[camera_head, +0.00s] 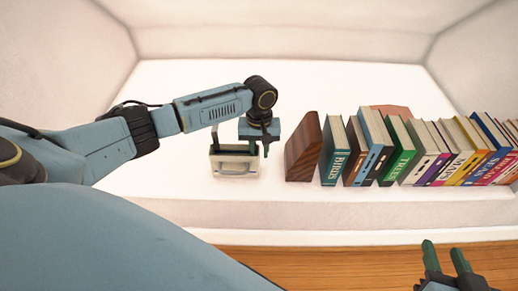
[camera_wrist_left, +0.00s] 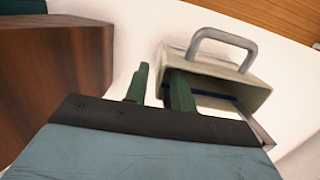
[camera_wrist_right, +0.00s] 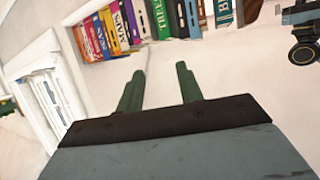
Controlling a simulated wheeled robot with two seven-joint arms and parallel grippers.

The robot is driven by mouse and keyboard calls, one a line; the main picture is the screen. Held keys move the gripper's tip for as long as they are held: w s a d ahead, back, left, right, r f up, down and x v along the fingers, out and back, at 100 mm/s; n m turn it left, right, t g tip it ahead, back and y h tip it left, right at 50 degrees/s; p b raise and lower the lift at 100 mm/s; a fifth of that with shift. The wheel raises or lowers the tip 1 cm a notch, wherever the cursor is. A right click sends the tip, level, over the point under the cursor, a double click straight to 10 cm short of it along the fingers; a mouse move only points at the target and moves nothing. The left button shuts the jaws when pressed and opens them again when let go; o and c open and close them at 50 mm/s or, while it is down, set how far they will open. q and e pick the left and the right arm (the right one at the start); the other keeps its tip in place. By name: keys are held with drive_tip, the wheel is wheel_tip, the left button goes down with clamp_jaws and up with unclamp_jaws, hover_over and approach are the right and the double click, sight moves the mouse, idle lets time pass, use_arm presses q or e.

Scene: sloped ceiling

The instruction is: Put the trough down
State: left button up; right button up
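My right gripper (camera_head: 446,258) is open and empty at the lower right, away from the trough.
A dark wooden block (camera_head: 303,150) stands close to the right of my left gripper. Several books (camera_head: 335,155) lean in a row beyond it. The white surface left of the trough is clear. A wooden floor strip (camera_head: 345,262) runs along the front.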

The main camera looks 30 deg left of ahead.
use_arm(q)
drive_tip(key=shift+r, duration=0.1)
